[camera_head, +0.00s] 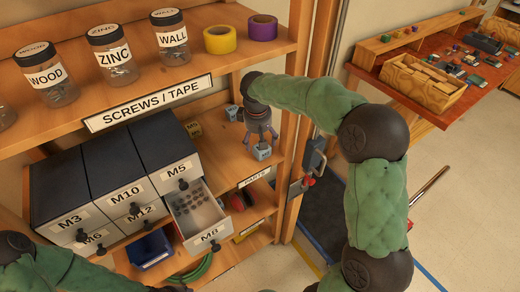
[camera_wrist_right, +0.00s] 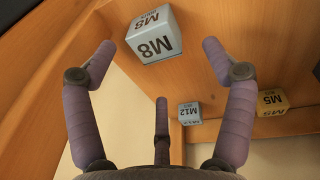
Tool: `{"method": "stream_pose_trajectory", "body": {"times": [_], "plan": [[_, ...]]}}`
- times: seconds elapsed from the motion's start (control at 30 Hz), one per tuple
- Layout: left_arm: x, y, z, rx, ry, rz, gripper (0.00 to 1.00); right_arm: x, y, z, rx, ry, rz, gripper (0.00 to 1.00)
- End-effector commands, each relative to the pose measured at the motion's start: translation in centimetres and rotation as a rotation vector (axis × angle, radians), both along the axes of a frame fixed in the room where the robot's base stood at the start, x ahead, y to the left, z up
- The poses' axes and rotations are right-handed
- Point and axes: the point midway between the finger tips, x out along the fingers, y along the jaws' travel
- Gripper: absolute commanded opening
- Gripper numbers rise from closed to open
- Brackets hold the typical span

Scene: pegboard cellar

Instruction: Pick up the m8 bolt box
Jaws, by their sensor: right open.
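The M8 bolt box (camera_head: 262,152) is a small light blue-grey cube on the shelf below the SCREWS / TAPE label. My right gripper (camera_head: 262,133) reaches in over it, fingers pointing down. In the right wrist view, the M8 box (camera_wrist_right: 155,42) shows its label between and beyond the spread fingertips of the open right gripper (camera_wrist_right: 158,62). I see no firm grip on the box, and nothing else is between the fingers. My left arm shows at the lower left of the head view, but its gripper is out of the picture.
An M12 box (camera_head: 232,112) and a yellow M5 box (camera_head: 194,128) stand farther back. Left is a drawer cabinet (camera_head: 110,170) with its M8 drawer (camera_head: 200,217) pulled out. A wooden upright (camera_head: 296,110) stands close right of the shelf. Jars and tape rolls sit above.

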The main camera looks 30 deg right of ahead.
Motion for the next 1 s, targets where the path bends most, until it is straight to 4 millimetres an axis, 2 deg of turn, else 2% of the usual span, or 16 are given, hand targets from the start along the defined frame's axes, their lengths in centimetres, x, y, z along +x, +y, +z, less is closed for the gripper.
{"method": "stream_pose_trajectory", "body": {"times": [0.17, 0.5, 0.77, 1.0], "plan": [[0.0, 0.0, -0.8, 0.000, 0.000, 0.000, 0.40, 0.0, -0.2, -1.4, 0.001, 0.001, 0.000, 0.83], [0.0, 0.0, -3.1, 0.000, -0.001, 0.000, 0.40, 0.0, -0.9, -5.7, 0.001, 0.002, 0.001, 0.83], [0.1, 0.0, -3.0, 0.000, -0.001, 0.000, 0.40, 0.1, -1.0, -5.7, 0.001, 0.000, 0.000, 0.83], [0.1, 0.0, -3.0, 0.000, -0.001, 0.000, 0.40, 0.1, -0.9, -5.7, 0.001, 0.000, 0.001, 0.16]]}}
